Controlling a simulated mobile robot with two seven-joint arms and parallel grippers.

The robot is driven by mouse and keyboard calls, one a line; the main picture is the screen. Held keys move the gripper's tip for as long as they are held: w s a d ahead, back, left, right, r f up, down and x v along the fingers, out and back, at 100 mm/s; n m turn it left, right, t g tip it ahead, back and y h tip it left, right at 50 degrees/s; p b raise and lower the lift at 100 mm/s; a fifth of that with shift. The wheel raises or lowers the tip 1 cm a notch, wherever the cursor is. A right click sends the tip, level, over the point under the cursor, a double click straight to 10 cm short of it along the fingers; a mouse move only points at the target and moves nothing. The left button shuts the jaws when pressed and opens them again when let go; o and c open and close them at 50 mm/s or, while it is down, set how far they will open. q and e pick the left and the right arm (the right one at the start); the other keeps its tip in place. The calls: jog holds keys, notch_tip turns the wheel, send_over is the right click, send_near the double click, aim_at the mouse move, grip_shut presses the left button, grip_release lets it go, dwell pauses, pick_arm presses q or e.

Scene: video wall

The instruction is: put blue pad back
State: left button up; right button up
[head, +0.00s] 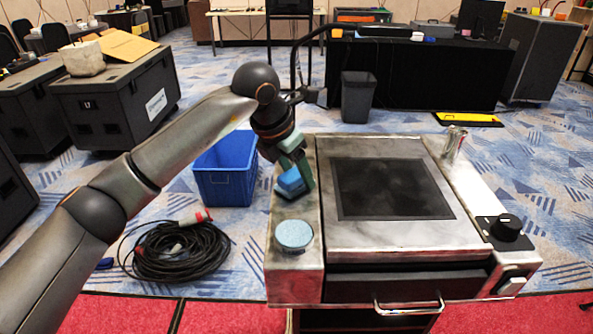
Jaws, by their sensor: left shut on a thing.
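A blue pad (291,182) is in my left gripper (297,178), which is shut on it. The gripper reaches in from the upper left and holds the pad at the left side ledge of a metal griddle station (320,235). I cannot tell whether the pad touches the ledge. A round light-blue pad or disc (294,234) sits on the same ledge, nearer to me. My right gripper is not in view.
The station has a dark flat plate (390,188), a black knob (506,228), a front handle (408,308) and a metal cylinder (454,143) at its back right. A blue bin (223,185) and coiled black cable (178,252) lie on the floor to the left.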

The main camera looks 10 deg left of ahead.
pick_arm(q)
jog(key=o, duration=1.3)
jog(key=shift+f, duration=0.1)
jog(key=shift+r, duration=0.3)
jog(key=v, duration=1.1)
jog(key=shift+s+a+r, duration=0.1)
jog(key=shift+r, duration=0.25)
